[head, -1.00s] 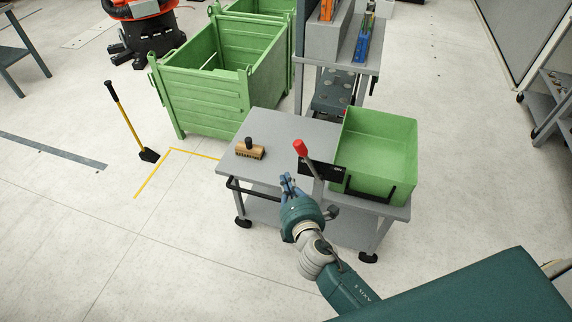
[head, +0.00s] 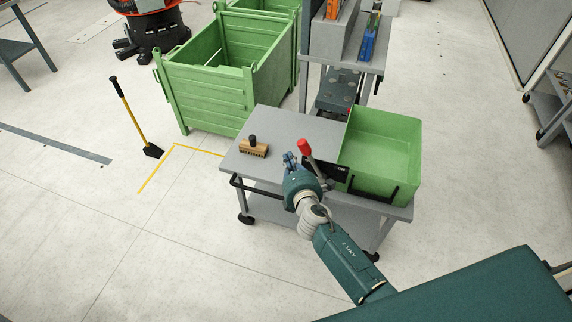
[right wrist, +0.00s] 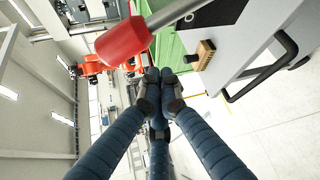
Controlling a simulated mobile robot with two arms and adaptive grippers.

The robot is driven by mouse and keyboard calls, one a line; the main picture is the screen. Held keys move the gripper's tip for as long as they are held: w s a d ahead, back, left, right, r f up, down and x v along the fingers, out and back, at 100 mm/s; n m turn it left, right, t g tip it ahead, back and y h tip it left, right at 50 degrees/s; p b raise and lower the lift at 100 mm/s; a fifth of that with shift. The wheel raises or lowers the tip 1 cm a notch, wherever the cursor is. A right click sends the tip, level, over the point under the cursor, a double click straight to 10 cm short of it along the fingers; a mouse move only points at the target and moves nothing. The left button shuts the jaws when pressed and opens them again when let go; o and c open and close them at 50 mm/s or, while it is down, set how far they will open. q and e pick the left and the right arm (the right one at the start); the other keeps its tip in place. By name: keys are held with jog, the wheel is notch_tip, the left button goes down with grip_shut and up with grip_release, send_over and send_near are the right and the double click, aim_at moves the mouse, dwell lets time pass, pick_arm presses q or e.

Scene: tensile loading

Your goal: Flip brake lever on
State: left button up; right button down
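The brake lever has a red knob (head: 304,146) on a grey rod, at the front edge of a grey cart beside a black panel (head: 340,171) with white lettering. It leans up and to the left in the head view. My right gripper (head: 290,158) is just left of the lever, its fingertips near knob height. In the right wrist view, the fingertips (right wrist: 160,79) are together with nothing between them. The red knob (right wrist: 124,42) shows above and left of them, outside the fingers. Whether the gripper touches the lever cannot be told. My left gripper is not in view.
The cart top (head: 287,122) carries a wooden brush (head: 253,149) and a green bin (head: 378,150) right of the lever. A black handle bar (head: 250,189) runs along the cart's front left. Large green crates (head: 215,95) and a shelf unit (head: 345,60) stand behind.

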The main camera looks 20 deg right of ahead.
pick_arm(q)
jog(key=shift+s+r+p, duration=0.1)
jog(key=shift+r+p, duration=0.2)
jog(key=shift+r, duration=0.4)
pick_arm(e)
jog(key=shift+s+d+r, duration=0.35)
jog(key=shift+d+r, duration=0.25)
jog(key=shift+d, duration=0.2)
jog(key=shift+d, duration=0.1)
